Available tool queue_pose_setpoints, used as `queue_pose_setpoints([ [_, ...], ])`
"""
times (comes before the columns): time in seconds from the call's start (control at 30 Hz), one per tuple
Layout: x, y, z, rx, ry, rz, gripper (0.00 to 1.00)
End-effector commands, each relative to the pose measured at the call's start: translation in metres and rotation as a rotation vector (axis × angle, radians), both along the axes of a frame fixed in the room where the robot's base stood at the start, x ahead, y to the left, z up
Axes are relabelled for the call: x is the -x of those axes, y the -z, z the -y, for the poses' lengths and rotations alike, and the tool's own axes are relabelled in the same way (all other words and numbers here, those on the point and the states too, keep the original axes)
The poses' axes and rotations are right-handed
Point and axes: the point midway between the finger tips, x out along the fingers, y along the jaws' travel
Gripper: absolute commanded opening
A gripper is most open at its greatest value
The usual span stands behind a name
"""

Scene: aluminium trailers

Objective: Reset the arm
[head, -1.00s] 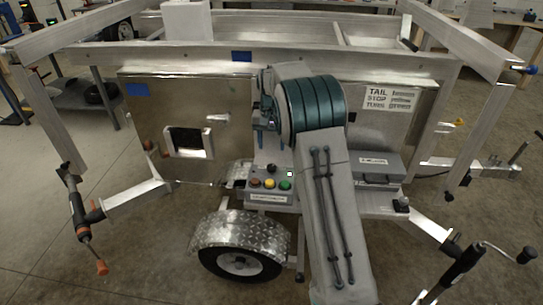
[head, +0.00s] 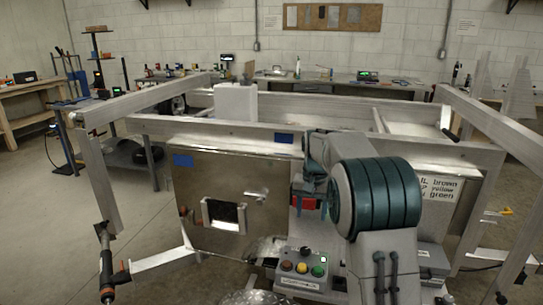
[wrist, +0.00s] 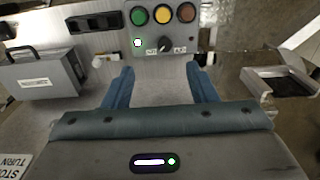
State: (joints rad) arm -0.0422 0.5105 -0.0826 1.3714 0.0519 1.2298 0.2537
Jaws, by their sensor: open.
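My gripper (wrist: 160,90) shows in the wrist view with its two blue fingers wide apart and nothing between them. Beyond the fingertips is a grey control box (wrist: 165,62) with green, yellow and red-brown buttons, a dark knob and a small lit white square. In the head view my arm is folded in front of the trailer, with its dark teal joint large at centre right. The same control box (head: 302,283) shows below and left of that joint. My gripper is mostly hidden behind my arm in the head view.
An aluminium trailer frame (head: 230,139) spans the view, with a metal panel (head: 222,180) on its left. A white block (head: 236,102) stands on the frame. A grey case (wrist: 38,75) lies left of the fingers in the wrist view. Open floor shows at left.

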Motion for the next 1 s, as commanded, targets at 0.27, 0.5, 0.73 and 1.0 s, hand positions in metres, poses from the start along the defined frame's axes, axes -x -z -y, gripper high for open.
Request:
queue_pose_setpoints([
  [0.27, 0.09, -0.053, 0.0, -0.004, -0.07, 0.064, 0.52],
  [0.5, 0.173, -0.071, -0.003, 0.003, -0.138, 0.119, 0.52],
  [0.73, 0.254, -0.068, -0.005, 0.02, -0.206, 0.169, 0.52],
  [1.0, 0.321, -0.048, -0.006, 0.044, -0.265, 0.21, 0.52],
])
